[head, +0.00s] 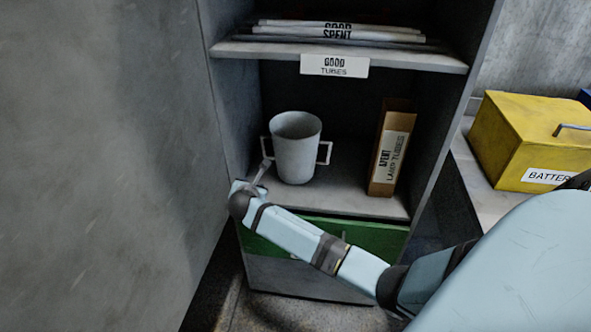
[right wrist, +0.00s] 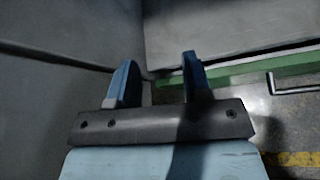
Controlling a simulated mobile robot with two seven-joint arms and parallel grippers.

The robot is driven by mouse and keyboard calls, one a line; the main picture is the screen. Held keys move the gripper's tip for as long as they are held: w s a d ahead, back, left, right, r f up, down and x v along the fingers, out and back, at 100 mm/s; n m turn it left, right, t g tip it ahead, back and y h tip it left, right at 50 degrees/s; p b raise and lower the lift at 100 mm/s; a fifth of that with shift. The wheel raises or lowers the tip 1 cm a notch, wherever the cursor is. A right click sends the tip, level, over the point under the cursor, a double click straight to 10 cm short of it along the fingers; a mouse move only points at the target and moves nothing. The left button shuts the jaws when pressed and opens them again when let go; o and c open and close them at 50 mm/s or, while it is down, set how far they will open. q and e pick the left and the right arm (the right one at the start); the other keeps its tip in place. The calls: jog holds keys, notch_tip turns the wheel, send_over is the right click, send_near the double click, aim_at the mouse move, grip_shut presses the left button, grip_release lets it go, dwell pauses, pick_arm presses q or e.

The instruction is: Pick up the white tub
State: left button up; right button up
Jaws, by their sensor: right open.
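The white tub (head: 296,148) stands upright on the middle shelf of the cabinet in the head view, with a square handle on each side. My right gripper (head: 262,174) is at the front left of the tub, close by its left handle (head: 265,147). I cannot tell whether a finger touches the handle. In the right wrist view my right gripper (right wrist: 160,64) has its two blue fingers apart, with nothing seen between them. The tub does not show in that view. My left gripper is not in view.
A lamp tubes box (head: 390,150) stands right of the tub on the same shelf (head: 345,185). The upper shelf (head: 420,60) holds flat packs above. A grey wall (head: 110,150) is close on the left. A yellow battery box (head: 530,135) sits at right.

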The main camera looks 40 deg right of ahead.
jog(key=w+d+h+b, duration=0.1)
jog(key=w+d, duration=0.2)
jog(key=w+d+n+b, duration=0.1)
jog(key=w+d, duration=0.2)
jog(key=d, duration=0.1)
jog(key=w+d+n+h+b, duration=0.1)
jog(key=w+d, duration=0.2)
jog(key=shift+w+d+r+h+b, duration=0.2)
jog(key=shift+w+h+b, duration=0.1)
jog(key=shift+w+b, duration=0.1)
jog(key=shift+g, duration=0.3)
jog(key=x, duration=0.1)
jog(key=b+x, duration=0.1)
jog(key=x, duration=0.2)
jog(key=shift+w+d+r+b, duration=0.15)
jog(key=shift+w+b, duration=0.15)
jog(key=shift+w, duration=0.1)
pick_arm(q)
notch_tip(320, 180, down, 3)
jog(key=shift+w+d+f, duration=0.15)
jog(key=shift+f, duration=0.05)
pick_arm(e)
grip_shut()
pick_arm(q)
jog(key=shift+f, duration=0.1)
